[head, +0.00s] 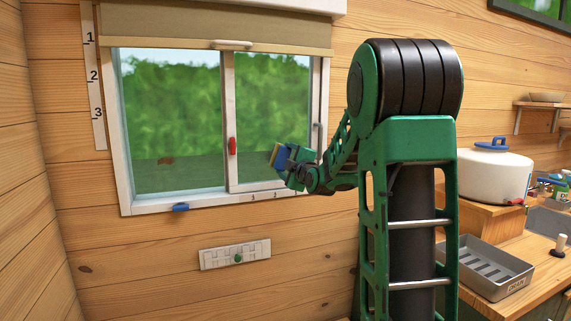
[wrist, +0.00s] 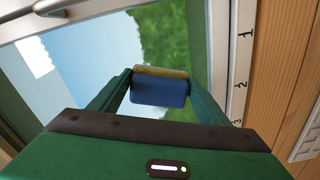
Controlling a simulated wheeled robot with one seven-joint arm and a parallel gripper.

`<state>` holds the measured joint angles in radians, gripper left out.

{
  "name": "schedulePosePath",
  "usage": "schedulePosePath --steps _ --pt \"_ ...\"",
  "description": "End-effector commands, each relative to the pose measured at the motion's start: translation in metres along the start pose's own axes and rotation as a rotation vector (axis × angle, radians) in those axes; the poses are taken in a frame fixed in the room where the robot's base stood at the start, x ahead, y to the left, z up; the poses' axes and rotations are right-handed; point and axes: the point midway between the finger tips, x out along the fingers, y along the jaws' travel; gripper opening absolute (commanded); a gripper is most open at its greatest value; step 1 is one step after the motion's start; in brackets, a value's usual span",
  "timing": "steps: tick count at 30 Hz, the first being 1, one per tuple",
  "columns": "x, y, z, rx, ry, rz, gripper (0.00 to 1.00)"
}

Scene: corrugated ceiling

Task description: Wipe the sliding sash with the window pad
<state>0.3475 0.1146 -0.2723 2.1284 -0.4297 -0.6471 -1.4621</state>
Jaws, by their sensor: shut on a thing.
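The window pad (head: 275,155), blue with a yellow face, is held in my gripper (head: 290,162) in front of the lower right part of the window. In the wrist view the pad (wrist: 160,92) sits between the two green fingers of my gripper (wrist: 160,84), its yellow edge toward the window. The sliding sash (head: 230,120) is the white-framed right pane with a red latch (head: 232,146) on its left stile. I cannot tell whether the pad touches the glass. The pad and gripper hide part of the sash's lower glass.
A beige blind (head: 180,35) hangs across the window top. A blue piece (head: 181,207) sits at the sill's left. Below is a white plate with a green knob (head: 238,258). At right are a grey tray (head: 490,272) and a white tank (head: 492,175).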

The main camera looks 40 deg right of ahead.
Motion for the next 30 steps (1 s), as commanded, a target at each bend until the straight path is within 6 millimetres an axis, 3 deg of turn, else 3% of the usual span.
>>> schedulePosePath --steps 30 --pt "0.003 -0.022 -0.06 0.001 0.008 -0.003 0.52"
